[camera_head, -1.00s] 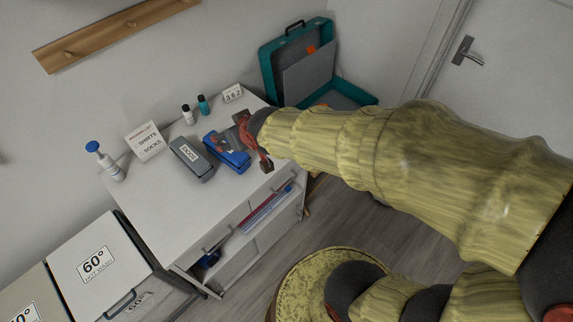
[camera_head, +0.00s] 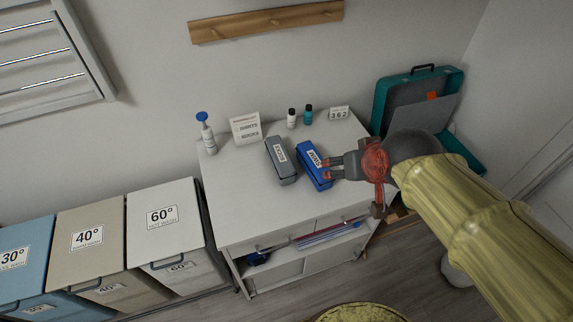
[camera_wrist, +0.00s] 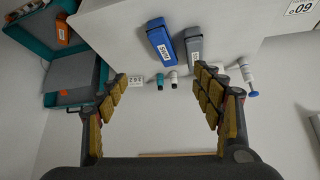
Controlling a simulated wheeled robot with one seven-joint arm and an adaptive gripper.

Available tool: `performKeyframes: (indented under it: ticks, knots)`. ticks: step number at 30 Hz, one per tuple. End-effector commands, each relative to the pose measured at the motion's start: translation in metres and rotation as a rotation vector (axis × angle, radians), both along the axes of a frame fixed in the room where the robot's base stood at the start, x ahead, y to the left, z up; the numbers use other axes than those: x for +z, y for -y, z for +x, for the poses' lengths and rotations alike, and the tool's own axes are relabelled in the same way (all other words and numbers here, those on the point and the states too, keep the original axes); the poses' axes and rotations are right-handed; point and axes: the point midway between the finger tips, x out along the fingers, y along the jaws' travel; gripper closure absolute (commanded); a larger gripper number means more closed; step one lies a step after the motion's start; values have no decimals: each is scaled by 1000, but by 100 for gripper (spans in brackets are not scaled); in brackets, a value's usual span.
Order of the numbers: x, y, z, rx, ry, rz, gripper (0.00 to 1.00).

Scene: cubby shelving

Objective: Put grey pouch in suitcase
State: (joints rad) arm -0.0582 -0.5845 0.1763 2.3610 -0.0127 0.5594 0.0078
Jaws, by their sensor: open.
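The grey pouch (camera_head: 281,160) lies on the white cabinet top, left of a similar blue pouch (camera_head: 314,165). In the wrist view the grey pouch (camera_wrist: 194,47) and blue pouch (camera_wrist: 161,46) lie side by side beyond my fingers. The teal suitcase (camera_head: 380,107) stands with its lid raised to the right of the cabinet, partly hidden by my arm. It also shows at the left of the wrist view (camera_wrist: 38,55). My gripper (camera_head: 334,168) is open and empty, just right of the blue pouch; I cannot tell whether it touches it. Its spread fingers show in the wrist view (camera_wrist: 163,88).
A pump bottle (camera_head: 208,138), a shirts-and-socks sign (camera_head: 246,128), two small bottles (camera_head: 291,118) and a number block (camera_head: 339,113) stand along the cabinet's back. Labelled bins (camera_head: 163,218) stand at left. The cabinet's front left top is clear.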

Motion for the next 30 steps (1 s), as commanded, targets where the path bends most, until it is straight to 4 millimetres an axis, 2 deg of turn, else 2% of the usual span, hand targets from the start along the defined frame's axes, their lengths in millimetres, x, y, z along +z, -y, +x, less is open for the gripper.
performKeyframes:
  ticks: [1, 6, 9, 12, 15, 18, 23, 30]
  knots:
    - [-29, -10, 32, 21, 20, -1, 33]
    - [-94, -50, 130, 89, 157, 11, 33]
    - [-142, -78, 176, 130, 236, 25, 33]
    - [-187, -104, 208, 167, 310, 43, 33]
    - [-220, -125, 227, 195, 369, 60, 33]
    - [-239, -138, 236, 212, 408, 72, 33]
    - [-251, -146, 244, 221, 435, 81, 33]
    - [-261, -150, 264, 221, 436, 81, 33]
